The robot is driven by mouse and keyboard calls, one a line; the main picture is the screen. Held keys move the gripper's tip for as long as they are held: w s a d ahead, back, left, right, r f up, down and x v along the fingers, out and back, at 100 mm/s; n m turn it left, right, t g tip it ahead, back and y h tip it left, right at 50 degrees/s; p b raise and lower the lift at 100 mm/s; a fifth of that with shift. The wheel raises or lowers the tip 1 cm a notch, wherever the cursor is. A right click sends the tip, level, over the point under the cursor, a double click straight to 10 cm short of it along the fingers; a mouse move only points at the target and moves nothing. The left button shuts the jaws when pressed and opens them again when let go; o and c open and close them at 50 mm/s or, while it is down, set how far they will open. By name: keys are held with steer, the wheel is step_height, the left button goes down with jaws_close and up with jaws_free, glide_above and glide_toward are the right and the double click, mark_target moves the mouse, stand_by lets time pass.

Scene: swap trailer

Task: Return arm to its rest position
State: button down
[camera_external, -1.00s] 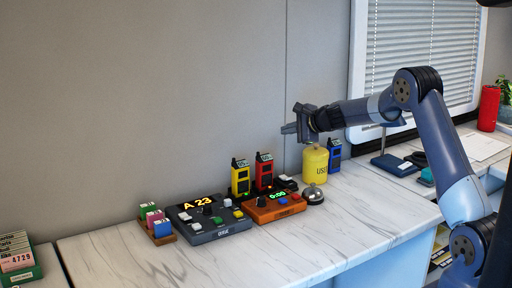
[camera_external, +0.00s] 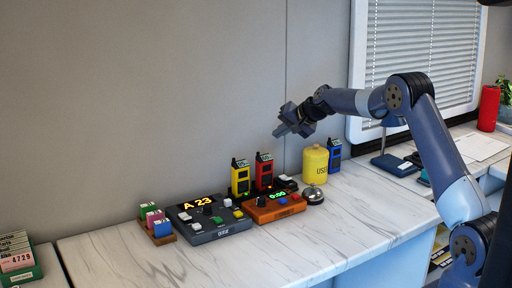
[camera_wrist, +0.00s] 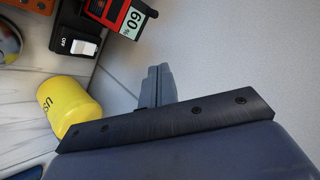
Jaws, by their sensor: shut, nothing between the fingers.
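My gripper (camera_external: 281,131) is raised in the air above the counter, near the grey wall, pointing left and slightly down. It is shut with nothing in it. In the wrist view its closed fingers (camera_wrist: 157,84) stand against the bare wall. My arm reaches in from the right side, bent at the elbow, and touches nothing on the counter.
Below my gripper on the marble counter (camera_external: 330,228) stand a yellow canister (camera_external: 315,166), a silver bell (camera_external: 313,195), red (camera_external: 264,171), yellow (camera_external: 240,178) and blue (camera_external: 335,154) handhelds, an orange timer box (camera_external: 273,208) and a grey console (camera_external: 209,219). A window blind (camera_external: 425,50) is behind the arm.

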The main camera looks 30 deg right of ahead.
steer(key=d+f+n+h, duration=0.1)
steer(key=f+n, duration=0.1)
steer(key=f, duration=0.1)
steer(key=d+f+n+g+h, duration=0.1)
steer(key=f+n, duration=0.2)
steer(key=d+f+n+h, duration=0.1)
steer(key=f+n, duration=0.1)
steer(key=f, duration=0.1)
steer(key=shift+w+d+f+g, duration=0.15)
steer(key=shift+d+f+g, duration=0.2)
steer(key=shift+d+g, duration=0.05)
steer(key=shift+s+f, duration=0.2)
steer(key=shift+s, duration=0.05)
steer(key=s+r+t+b, duration=0.1)
steer(key=s+r+b, duration=0.1)
steer(key=s, duration=0.4)
steer(key=shift+r, duration=0.35)
steer(key=c, duration=2.2)
jaws_free()
